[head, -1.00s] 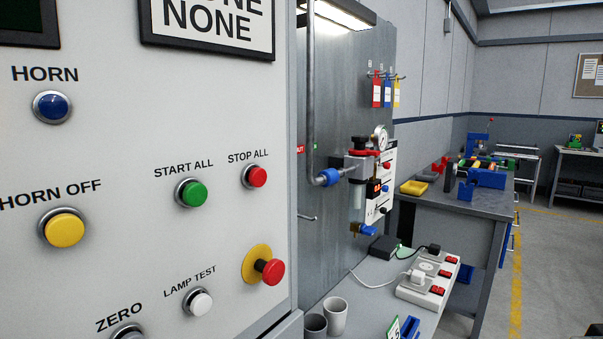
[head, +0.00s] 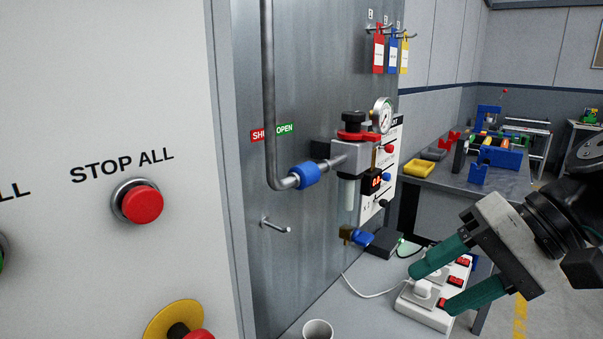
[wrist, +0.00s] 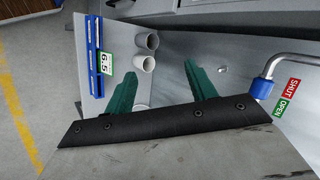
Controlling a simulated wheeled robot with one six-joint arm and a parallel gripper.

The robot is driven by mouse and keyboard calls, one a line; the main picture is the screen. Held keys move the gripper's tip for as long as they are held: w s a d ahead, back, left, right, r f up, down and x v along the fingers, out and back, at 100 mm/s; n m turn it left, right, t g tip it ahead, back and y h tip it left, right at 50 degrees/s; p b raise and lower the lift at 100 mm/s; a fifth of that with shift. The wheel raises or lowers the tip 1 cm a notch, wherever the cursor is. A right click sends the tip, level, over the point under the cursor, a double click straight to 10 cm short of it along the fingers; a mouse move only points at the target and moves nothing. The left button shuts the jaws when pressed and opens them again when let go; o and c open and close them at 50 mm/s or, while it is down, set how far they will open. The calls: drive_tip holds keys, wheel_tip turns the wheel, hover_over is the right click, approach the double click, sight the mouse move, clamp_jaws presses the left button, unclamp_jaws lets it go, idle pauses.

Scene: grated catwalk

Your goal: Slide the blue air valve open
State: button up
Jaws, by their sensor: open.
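The blue air valve (head: 305,175) is a ribbed blue sleeve around a grey pipe, just past the pipe's bend. A red SHUT and green OPEN label (head: 272,132) is on the metal panel behind it. I cannot tell exactly which word the sleeve lines up with. In the wrist view the blue sleeve (wrist: 262,88) shows at the right, near the label (wrist: 287,97). My gripper (head: 431,288), with green fingers, is open and empty, in front of and below right of the valve. In the wrist view its fingertips (wrist: 160,68) are left of the sleeve, apart from it.
A regulator (head: 350,155) with a gauge (head: 382,116) sits right of the valve. A peg (head: 275,226) juts from the panel below. A power strip (head: 430,315) and a grey cup (head: 317,329) are on the bench. A control cabinet (head: 110,80) stands close at left.

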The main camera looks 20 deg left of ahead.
sight(293, 175)
drive_tip(key=w+a+r+y, duration=0.2)
drive_tip(key=w+a, duration=0.1)
drive_tip(key=a, duration=0.2)
drive_tip(key=w+a+r+m+y, duration=0.1)
drive_tip(key=w+a+r+y, duration=0.2)
drive_tip(key=w+a, duration=0.1)
drive_tip(key=w+a+r+y, duration=0.2)
drive_tip(key=w+a+r, duration=0.1)
drive_tip(key=a, duration=0.3)
drive_tip(key=shift+w+a+r+m+y, duration=0.1)
drive_tip(key=shift+w+a+m+y, duration=0.05)
drive_tip(key=shift+a+m+y, duration=0.15)
drive_tip(key=a, duration=0.4)
drive_tip(key=a+f, duration=0.1)
drive_tip(key=a, duration=0.2)
